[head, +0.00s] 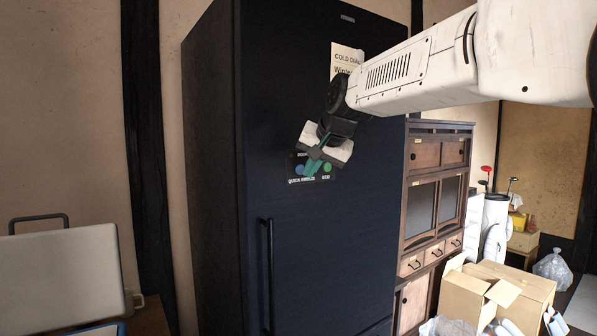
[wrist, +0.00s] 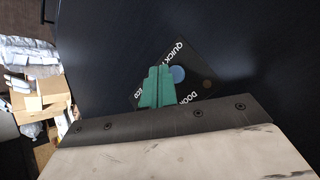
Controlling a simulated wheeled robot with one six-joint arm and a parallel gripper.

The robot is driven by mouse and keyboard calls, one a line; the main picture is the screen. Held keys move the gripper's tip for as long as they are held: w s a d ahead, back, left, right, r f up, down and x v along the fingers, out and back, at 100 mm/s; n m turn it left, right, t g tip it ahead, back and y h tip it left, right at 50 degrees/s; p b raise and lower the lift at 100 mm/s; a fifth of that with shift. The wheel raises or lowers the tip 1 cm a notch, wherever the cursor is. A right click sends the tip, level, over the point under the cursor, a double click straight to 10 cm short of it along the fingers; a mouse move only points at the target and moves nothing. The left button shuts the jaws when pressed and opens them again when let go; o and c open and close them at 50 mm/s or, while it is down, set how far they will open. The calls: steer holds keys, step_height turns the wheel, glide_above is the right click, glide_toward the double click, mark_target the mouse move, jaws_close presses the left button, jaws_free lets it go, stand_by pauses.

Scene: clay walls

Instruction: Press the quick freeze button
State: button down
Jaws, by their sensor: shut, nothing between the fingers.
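The quick freeze button is a round blue button (head: 299,170) on a small black panel (head: 294,156) on the dark fridge door, above a "QUICK FREEZE" label. In the wrist view the blue button (wrist: 178,74) shows just right of my fingertips, on the tilted panel (wrist: 204,72). A green button (head: 327,168) labelled "ECO" sits to its right. My gripper (head: 312,166) is shut and empty, its teal fingers in front of the panel between the blue and green buttons. They also show in the wrist view (wrist: 157,72). Whether the tips touch the panel cannot be told.
The tall dark fridge (head: 325,230) has a long vertical handle (head: 268,275) below the panel. A paper note (head: 343,58) hangs above. A wooden cabinet (head: 435,200) stands to the right, with open cardboard boxes (head: 490,293) on the floor.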

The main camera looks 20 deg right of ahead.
steer(key=s, duration=0.1)
steer(key=s+d, duration=0.1)
steer(key=s, duration=0.3)
steer(key=shift+s+d, duration=0.15)
steer(key=shift+d, duration=0.2)
steer(key=s+f+n+g, duration=0.1)
steer(key=s+f+g, duration=0.1)
steer(key=s+f, duration=0.5)
steer(key=s+d+f+n+g+h, duration=0.1)
steer(key=s+f, duration=0.7)
steer(key=s, duration=0.8)
steer(key=s+f+n+g, duration=0.3)
steer(key=s+f, duration=0.5)
steer(key=s, duration=0.4)
steer(key=shift+d+g+h, duration=0.25)
steer(key=shift+g+h, duration=0.15)
steer(key=shift+g, duration=0.4)
steer(key=shift+f, duration=0.1)
